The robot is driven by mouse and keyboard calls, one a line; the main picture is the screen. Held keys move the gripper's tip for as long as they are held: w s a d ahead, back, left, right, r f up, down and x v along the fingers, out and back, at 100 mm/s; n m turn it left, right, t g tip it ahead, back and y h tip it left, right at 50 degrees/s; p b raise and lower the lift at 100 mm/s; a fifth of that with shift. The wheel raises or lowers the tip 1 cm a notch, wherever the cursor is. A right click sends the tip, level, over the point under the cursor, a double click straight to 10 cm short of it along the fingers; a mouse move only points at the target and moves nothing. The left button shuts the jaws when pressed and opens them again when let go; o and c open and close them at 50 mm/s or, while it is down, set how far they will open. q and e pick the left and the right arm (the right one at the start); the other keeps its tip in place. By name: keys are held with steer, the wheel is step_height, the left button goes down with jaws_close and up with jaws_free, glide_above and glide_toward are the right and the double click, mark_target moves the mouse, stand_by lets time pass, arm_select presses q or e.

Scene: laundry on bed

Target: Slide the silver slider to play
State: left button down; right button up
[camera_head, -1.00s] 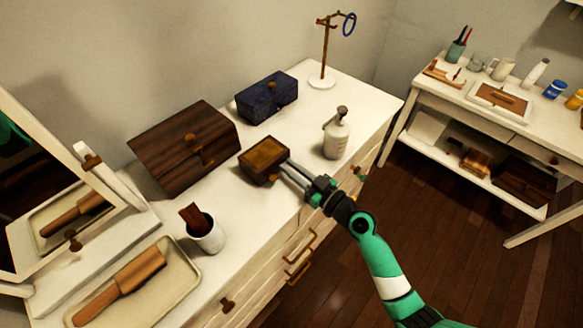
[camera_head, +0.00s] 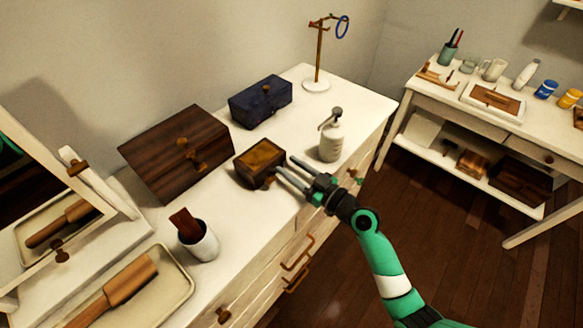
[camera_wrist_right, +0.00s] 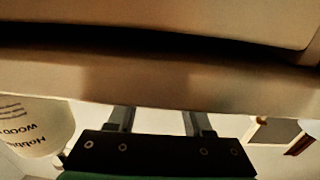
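A small wooden box (camera_head: 259,162) with an amber-brown top sits on the white dresser, left of my right gripper. I cannot make out a silver slider on it; its front side is partly hidden by a finger. My right gripper (camera_head: 284,168) is open and empty, with its fingers spread and the tips close to the box's right side. I cannot tell whether a tip touches it. In the right wrist view, the two fingers (camera_wrist_right: 160,115) are apart, below a large blurred brown surface that fills the top. My left gripper is not in view.
A white pump bottle (camera_head: 331,138) stands right of the box. A large dark wooden box (camera_head: 178,150) and a dark blue box (camera_head: 261,101) are behind. A cup (camera_head: 199,243) and a tray (camera_head: 183,284) with a brush are at front left. The dresser's front edge runs below my gripper.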

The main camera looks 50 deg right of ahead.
steer(key=shift+s, duration=0.1)
steer(key=s, duration=1.1)
steer(key=shift+s, duration=0.25)
